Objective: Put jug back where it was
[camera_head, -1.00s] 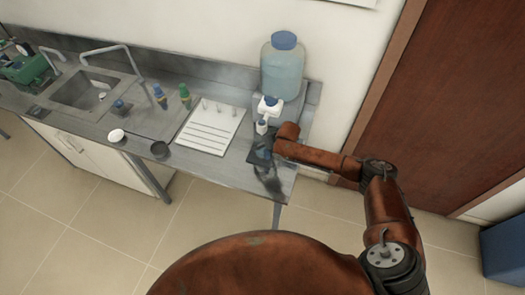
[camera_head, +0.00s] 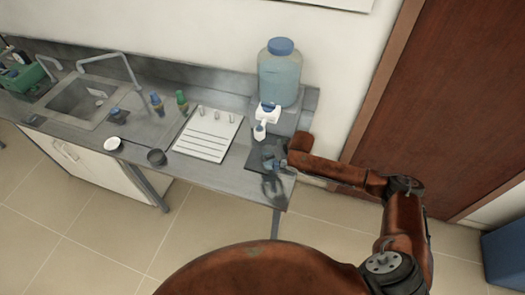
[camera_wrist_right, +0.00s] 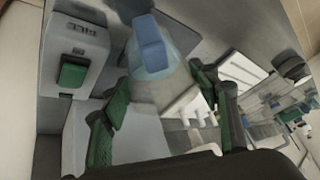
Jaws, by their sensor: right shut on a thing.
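In the right wrist view, a translucent pale grey-blue jug (camera_wrist_right: 165,88) with a blue top part (camera_wrist_right: 150,42) is between the green-padded fingers of my right gripper (camera_wrist_right: 160,110). The fingers are on both sides of it and the gripper is shut on it. In the head view, my right gripper (camera_head: 280,162) is over the right end of the counter, close to the dispenser; it is small and dark there, and the jug's outline is hard to make out. My left gripper is not in view.
A large blue-capped water tank (camera_head: 279,78) stands at the back right with a white dispenser part (camera_head: 267,113) in front. Left of my gripper is a white ribbed board (camera_head: 207,136).

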